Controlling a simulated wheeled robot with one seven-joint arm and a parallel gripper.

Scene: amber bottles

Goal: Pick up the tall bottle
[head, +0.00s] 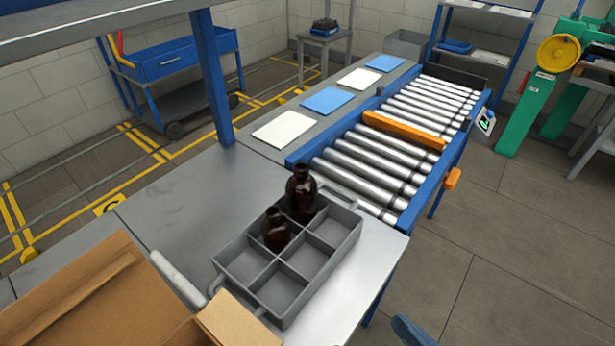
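The tall bottle (301,194) is dark brown glass with a narrow neck and stands upright in the far compartment of a grey divided crate (320,286). A shorter dark brown bottle (275,230) stands upright in the adjoining compartment, nearer and to the left. The lower parts of both bottles are hidden by the crate walls and dividers. The other compartments that show look empty. My gripper is not in view.
The crate stands on a grey metal bench (185,205). A cardboard box (95,295) and a pale cylinder (178,279) lie left of it. A roller conveyor (365,165) runs behind it. A blue post (211,80) rises behind the bench. Bare bench lies left of the bottles.

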